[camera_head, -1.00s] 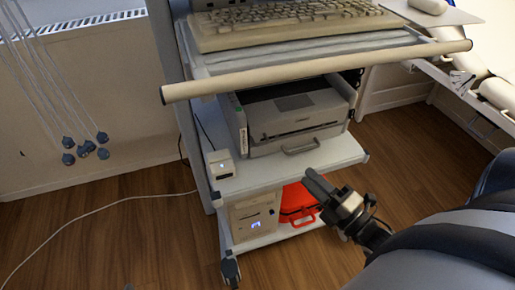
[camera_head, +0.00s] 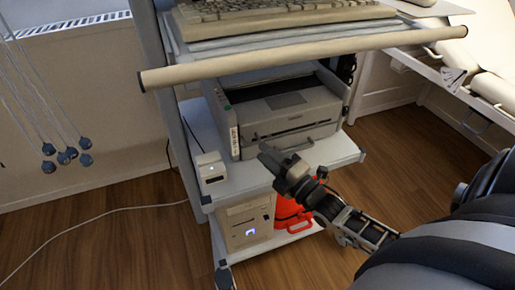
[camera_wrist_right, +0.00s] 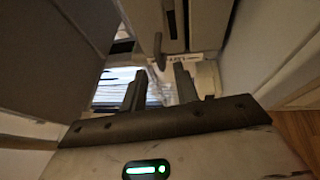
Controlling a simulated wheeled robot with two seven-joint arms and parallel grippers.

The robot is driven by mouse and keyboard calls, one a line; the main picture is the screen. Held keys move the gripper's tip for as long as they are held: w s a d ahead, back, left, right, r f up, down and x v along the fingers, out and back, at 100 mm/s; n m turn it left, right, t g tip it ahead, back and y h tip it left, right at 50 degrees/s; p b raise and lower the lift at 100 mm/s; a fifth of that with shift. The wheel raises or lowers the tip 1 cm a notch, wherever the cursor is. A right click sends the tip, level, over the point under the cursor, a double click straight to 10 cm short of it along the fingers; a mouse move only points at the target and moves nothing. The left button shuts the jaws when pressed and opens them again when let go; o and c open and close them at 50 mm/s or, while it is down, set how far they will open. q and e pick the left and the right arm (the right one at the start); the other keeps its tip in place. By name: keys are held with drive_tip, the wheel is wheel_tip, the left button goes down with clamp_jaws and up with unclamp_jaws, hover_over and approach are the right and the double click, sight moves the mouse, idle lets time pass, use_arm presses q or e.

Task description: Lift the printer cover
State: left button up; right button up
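The grey printer (camera_head: 295,121) sits on the middle shelf of a cart, under the keyboard shelf. Its top cover (camera_head: 286,101) lies low on the body, with a dark panel in it. A handle on the printer's front is partly hidden behind my right gripper (camera_head: 268,154). That gripper is in front of the printer, near the lower front edge. In the right wrist view my gripper (camera_wrist_right: 160,84) has its two fingers apart with nothing held between them. A curved grey handle (camera_wrist_right: 158,50) shows just beyond the fingertips, apart from them. My left gripper is out of view.
A keyboard (camera_head: 270,10) rests on the upper shelf, whose beige front bar (camera_head: 300,56) overhangs the printer. A small white box (camera_head: 211,170) stands left of the printer. A beige computer (camera_head: 248,222) and a red case (camera_head: 290,213) are on the bottom shelf. Cords hang at left.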

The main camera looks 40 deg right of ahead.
drive_tip(key=shift+x, duration=1.85)
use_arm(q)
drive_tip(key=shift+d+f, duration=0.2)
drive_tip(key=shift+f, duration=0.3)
